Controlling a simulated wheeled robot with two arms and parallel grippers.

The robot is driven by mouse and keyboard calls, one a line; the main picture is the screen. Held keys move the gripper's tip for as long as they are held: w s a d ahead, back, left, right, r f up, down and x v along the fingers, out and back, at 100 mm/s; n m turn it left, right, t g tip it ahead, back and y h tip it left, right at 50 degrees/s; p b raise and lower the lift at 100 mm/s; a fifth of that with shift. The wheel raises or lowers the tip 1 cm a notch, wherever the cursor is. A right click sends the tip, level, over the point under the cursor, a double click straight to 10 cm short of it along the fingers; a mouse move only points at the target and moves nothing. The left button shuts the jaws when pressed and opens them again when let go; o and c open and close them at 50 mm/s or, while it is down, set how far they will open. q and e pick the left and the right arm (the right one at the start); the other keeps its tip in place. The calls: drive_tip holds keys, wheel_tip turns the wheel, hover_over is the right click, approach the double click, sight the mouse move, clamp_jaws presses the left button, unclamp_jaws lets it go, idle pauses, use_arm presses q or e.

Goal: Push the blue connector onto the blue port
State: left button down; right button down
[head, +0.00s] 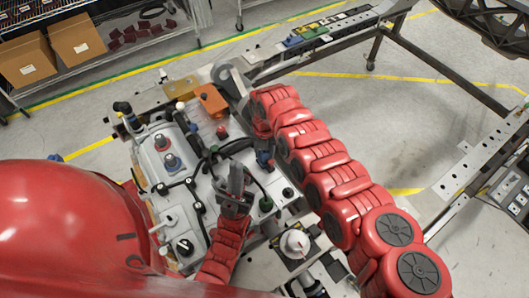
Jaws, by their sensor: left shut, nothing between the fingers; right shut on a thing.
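A blue part (264,158) stands at the right side of the pale chassis panel (205,190), just below the end of my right arm. I cannot tell whether it is the blue connector, the blue port or both together. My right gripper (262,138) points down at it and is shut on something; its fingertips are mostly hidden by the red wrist. My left gripper (237,180) is shut and empty over the panel's lower right part, left of and below the blue part. Any gap between connector and port is not visible.
Black cables (225,150) curve across the panel near both grippers. A metal frame (320,35) is behind; cardboard boxes (76,40) are at upper left.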

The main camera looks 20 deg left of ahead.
drive_tip(key=shift+f, duration=0.25)
drive_tip(key=shift+c, duration=1.8)
unclamp_jaws()
drive_tip(key=shift+r+p, duration=1.7)
drive_tip(key=shift+r, duration=1.4)
